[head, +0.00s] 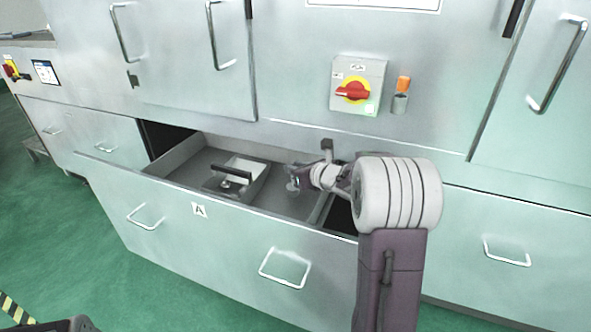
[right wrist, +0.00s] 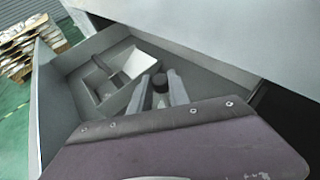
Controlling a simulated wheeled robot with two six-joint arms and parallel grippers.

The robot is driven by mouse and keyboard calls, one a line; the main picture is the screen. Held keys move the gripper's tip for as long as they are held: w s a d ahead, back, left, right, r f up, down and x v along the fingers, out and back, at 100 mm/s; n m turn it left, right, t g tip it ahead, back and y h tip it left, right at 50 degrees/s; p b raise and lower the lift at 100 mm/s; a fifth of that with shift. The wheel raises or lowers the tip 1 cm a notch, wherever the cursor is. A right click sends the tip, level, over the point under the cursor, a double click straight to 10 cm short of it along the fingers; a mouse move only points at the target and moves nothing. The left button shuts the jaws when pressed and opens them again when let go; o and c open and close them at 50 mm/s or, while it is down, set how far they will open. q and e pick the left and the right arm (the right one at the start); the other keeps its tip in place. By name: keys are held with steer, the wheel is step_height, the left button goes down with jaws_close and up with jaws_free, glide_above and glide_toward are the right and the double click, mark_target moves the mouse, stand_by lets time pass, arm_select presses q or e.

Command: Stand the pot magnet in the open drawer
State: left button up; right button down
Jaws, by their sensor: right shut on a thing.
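The open drawer (head: 178,187), marked A, is pulled out from the grey cabinet front; its inside also shows in the right wrist view (right wrist: 200,60). My right gripper (head: 297,180) reaches into the space over the drawer's right part. In the right wrist view its two grey fingers (right wrist: 160,82) are shut on a small dark round piece, the pot magnet (right wrist: 160,86). Its lower part is hidden between the fingers, and I cannot tell whether it touches the drawer floor. My left gripper is not in view.
A shallow grey box (head: 262,178) with a dark bar and a small knob sits inside the drawer, left of my right gripper. A red and yellow rotary switch (head: 353,91) is on the cabinet above. The drawer floor right of the box looks bare.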

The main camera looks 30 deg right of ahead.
steer(key=shift+f+b, duration=0.6)
steer(key=shift+r, duration=0.1)
steer(key=c, duration=1.2)
jaws_free()
steer(key=shift+c, duration=0.2)
step_height(320, 180, up, 2)
steer(key=p, duration=0.2)
steer(key=shift+r+p, duration=0.1)
steer(key=shift+p, duration=0.3)
steer(key=f+p+v, duration=0.1)
steer(key=v, duration=1)
steer(key=shift+s+p, duration=0.4)
steer(key=shift+s, duration=0.05)
